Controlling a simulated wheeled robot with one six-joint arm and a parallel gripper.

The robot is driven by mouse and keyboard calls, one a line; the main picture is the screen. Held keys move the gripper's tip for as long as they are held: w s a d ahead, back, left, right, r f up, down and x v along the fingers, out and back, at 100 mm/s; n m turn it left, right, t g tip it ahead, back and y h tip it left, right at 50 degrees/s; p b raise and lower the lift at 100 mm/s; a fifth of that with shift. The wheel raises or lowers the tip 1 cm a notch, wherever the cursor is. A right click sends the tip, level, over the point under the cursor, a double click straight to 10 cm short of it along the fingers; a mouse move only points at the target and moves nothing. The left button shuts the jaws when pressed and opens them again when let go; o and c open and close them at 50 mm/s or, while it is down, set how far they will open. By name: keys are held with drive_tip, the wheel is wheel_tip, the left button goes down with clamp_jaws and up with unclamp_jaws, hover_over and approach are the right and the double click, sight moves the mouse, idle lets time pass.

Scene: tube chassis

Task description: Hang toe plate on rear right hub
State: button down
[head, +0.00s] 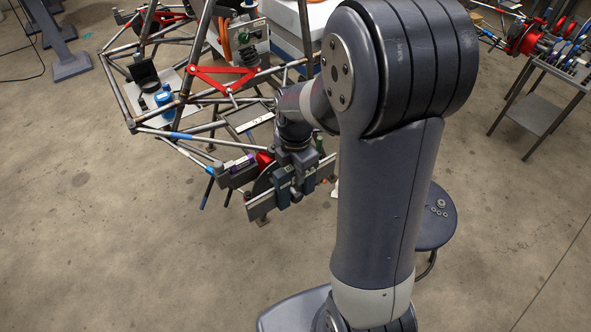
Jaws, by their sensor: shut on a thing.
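The tube chassis (117,88) stands at the upper left. Near its close corner a red hub part (264,160) and a dark disc (262,184) show just left of my gripper. My gripper (288,190) is shut on the toe plate (259,211), a flat silver bar whose left end shows below the disc; my gripper covers its middle. The plate lies close in front of the hub and disc. I cannot tell whether it touches or hangs on the hub, since my gripper and arm hide the contact.
Red suspension arms (222,76) and blue-marked tubes are close behind my gripper. A round stool (437,218) with small metal parts stands right of my arm. A grey cart (545,97) with parts is at the upper right. The floor at the lower left is clear.

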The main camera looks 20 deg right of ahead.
drive_tip(key=shift+f, duration=0.15)
drive_tip(key=shift+f+b, duration=1.65)
drive_tip(key=shift+f, duration=0.45)
drive_tip(key=c, duration=1.1)
unclamp_jaws()
wheel_tip(320, 180, up, 11)
drive_tip(key=shift+f+p, duration=0.1)
drive_tip(key=shift+p, duration=0.45)
drive_tip(key=shift+f, duration=0.1)
